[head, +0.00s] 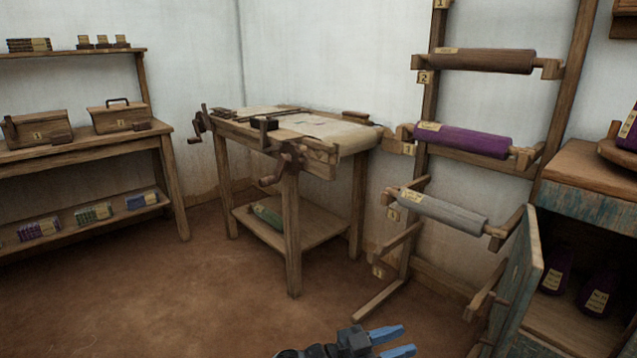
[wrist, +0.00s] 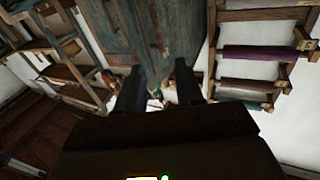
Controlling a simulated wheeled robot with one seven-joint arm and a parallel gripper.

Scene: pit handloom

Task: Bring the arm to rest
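My gripper (head: 392,342) shows at the bottom of the head view, right of the middle, with two blue fingers apart. Nothing is between them. It is over the brown floor, in front of the workbench and apart from everything around it. In the wrist view my gripper (wrist: 158,88) shows as two dark fingers with a gap between them, and no object is held. The rest of my arm is mostly below the head view's lower edge.
A wooden workbench (head: 293,225) with clamps stands ahead. A rack holds a brown roll (head: 485,61), a purple roll (head: 463,140) and a grey roll (head: 443,210). A cabinet door (head: 520,285) stands open at right. Shelves (head: 90,150) stand left. The floor (head: 180,300) between is clear.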

